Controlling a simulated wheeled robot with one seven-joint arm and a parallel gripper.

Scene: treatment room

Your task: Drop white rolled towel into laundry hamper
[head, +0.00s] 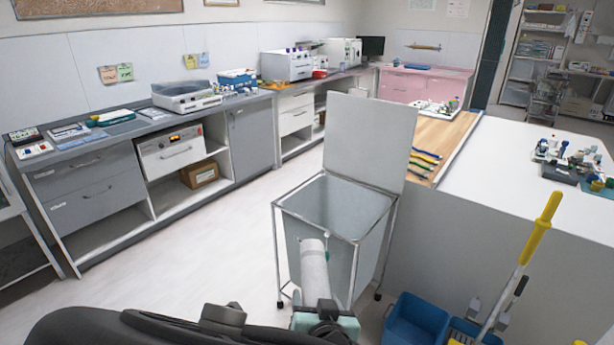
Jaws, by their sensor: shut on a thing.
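The laundry hamper (348,262) stands ahead of me, a grey bin in a thin metal frame on casters. Its lid (366,142) is raised upright at the back and the top is open. The white rolled towel (314,266) stands upright in front of the hamper's near side in the picture, its top end below the near rim. My gripper (318,304) is shut on the towel's lower end; its fingertips are partly hidden. From this one view I cannot tell how far the towel is from the hamper wall.
A white-topped island (500,150) stands close on the hamper's right. A blue mop bucket (416,318) and a yellow-handled mop (541,226) are at the lower right. A grey counter (88,178) runs along the left wall. The floor (215,235) left of the hamper is clear.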

